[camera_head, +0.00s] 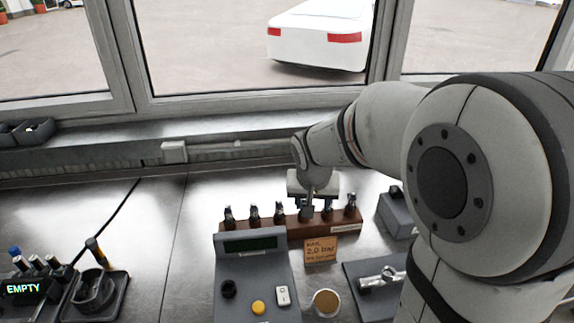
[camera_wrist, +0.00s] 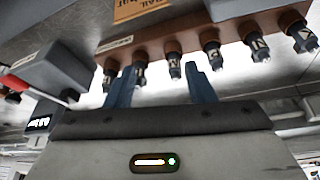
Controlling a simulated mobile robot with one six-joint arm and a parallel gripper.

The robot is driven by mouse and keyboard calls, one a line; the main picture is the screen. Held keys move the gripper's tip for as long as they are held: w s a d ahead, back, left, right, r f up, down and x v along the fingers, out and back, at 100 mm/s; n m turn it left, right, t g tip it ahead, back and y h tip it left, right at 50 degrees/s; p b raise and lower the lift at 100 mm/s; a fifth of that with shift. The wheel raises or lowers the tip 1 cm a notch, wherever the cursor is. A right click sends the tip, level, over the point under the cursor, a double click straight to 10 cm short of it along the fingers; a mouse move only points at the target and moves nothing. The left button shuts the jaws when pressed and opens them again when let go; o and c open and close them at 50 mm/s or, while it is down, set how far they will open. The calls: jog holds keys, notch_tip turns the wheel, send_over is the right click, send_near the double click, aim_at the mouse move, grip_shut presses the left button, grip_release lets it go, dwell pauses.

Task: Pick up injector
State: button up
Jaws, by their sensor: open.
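Several dark injectors (camera_head: 254,214) stand upright in a row in a brown rack (camera_head: 268,234) on the metal bench. The wrist view shows them too, with one injector (camera_wrist: 173,65) appearing between my fingers and another (camera_wrist: 140,72) close to the left finger. My gripper (camera_head: 308,205) is at the right half of the row, partly covering an injector there. In the wrist view my gripper (camera_wrist: 159,68) has its two blue fingers apart, with nothing held. I cannot tell whether a finger touches an injector.
A grey console (camera_head: 254,280) with a display stands in front of the rack. An orange note (camera_head: 320,250) is beside it. A grey box (camera_head: 397,215) stands right of the rack. A tray with tools (camera_head: 96,290) is at the left.

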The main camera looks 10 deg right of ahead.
jog(key=shift+m, duration=0.4)
jog(key=shift+w+f+p, duration=0.85)
jog(key=shift+w+f, duration=1)
jog(key=shift+w, duration=0.3)
jog(key=shift+w+f+p, duration=0.8)
jog(key=shift+w+f, duration=1.05)
jog(key=shift+w, duration=0.3)
jog(key=shift+t, duration=0.3)
jog(key=shift+c, duration=0.6)
grip_shut()
